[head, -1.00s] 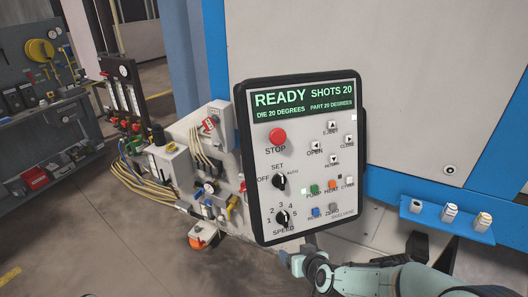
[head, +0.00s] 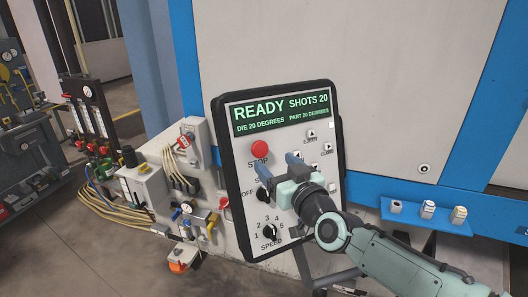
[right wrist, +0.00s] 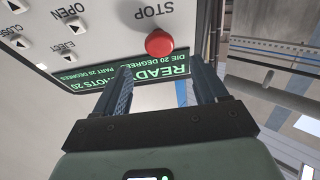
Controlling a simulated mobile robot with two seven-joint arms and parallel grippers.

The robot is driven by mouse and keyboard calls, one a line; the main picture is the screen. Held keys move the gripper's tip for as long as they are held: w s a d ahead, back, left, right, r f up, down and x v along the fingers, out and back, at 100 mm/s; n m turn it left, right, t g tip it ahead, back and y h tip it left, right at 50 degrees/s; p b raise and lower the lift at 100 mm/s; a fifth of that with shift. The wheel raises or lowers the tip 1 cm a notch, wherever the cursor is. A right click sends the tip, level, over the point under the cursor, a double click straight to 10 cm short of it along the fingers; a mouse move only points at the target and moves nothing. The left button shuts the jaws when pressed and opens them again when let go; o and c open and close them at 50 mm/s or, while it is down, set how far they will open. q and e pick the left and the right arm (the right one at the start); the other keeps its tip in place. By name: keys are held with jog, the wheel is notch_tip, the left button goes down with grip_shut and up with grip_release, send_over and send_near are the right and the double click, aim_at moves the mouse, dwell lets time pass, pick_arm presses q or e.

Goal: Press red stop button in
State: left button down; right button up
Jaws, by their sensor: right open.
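The red stop button (head: 259,149) sits on the upper left of the control panel (head: 240,203), above the label STOP. My right gripper (head: 277,164) is in front of the panel, just below and right of the button, with its two fingers apart and nothing between them. In the right wrist view the panel shows upside down, and the red button (right wrist: 159,43) appears beyond the fingertips, between the two fingers (right wrist: 163,78). The button stands out from the panel and no finger visibly touches it. My left gripper is out of view.
The panel's green screen (head: 281,113) reads READY, SHOTS 20. Black dials (head: 269,231) lie lower on the panel, partly near my arm. A blue shelf (head: 426,219) with small parts is at right. Valves and hoses (head: 178,152) stand left of the panel.

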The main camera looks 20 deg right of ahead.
aim_at(261, 149)
jog(key=w, duration=0.3)
jog(key=w+a, duration=0.1)
jog(key=w, duration=0.2)
jog(key=shift+w+a, duration=0.15)
jog(key=shift+w, duration=0.2)
jog(key=shift+s, duration=0.1)
